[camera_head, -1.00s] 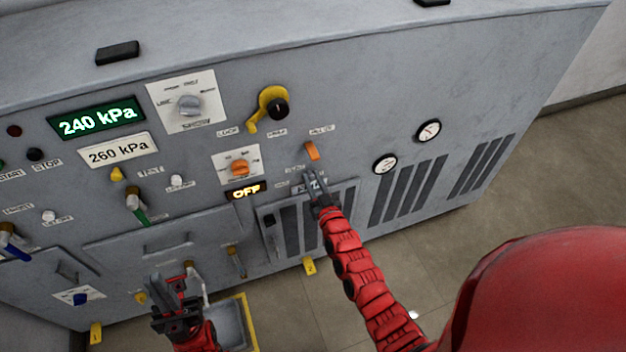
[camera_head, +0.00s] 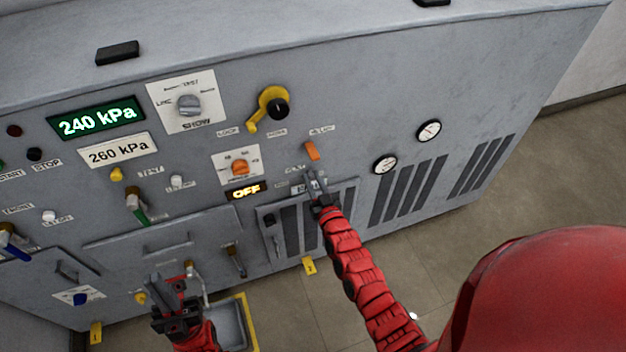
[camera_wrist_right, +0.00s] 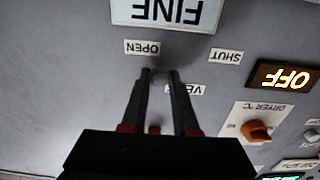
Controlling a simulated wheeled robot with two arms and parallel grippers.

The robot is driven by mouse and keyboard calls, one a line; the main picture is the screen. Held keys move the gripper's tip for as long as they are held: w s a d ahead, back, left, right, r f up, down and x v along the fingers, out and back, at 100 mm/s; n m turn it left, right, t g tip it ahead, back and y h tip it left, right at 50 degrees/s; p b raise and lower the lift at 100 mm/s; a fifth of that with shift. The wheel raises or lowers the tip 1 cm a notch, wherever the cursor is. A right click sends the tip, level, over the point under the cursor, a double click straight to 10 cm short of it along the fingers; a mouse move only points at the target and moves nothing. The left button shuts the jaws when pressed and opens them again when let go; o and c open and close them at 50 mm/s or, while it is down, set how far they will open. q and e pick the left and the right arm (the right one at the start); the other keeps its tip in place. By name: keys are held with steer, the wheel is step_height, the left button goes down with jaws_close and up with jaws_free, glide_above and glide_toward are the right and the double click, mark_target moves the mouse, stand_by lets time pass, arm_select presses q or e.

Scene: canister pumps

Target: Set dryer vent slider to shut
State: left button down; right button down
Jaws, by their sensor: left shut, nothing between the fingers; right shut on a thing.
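The dryer vent slider is a small grey knob (camera_wrist_right: 159,76), mostly hidden between my fingertips. In the right wrist view the picture is upside down, with an OPEN label (camera_wrist_right: 142,47) close beside it and a SHUT label (camera_wrist_right: 225,56) further right. A VENT label (camera_wrist_right: 196,90) is partly covered by a finger. My right gripper (camera_head: 311,178) is shut on the slider at the panel; its fingertips also show in the right wrist view (camera_wrist_right: 160,74). My left gripper (camera_head: 172,284) is shut and empty, low in front of the panel.
The dryer knob (camera_wrist_right: 257,132) is orange, next to a lit OFF display (camera_head: 246,191). A FINE plate (camera_wrist_right: 170,12) is near the slider. Louvred vents (camera_head: 410,190) and two gauges lie to the right.

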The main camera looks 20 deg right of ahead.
mark_target(287, 176)
stand_by(0.3)
steer(key=a+p, duration=0.2)
steer(key=a, duration=0.3)
steer(key=shift+a+r, duration=0.15)
steer(key=shift+a, duration=0.55)
steer(key=shift+s, duration=0.1)
steer(key=c, duration=0.7)
jaws_free()
steer(key=shift+a, duration=0.1)
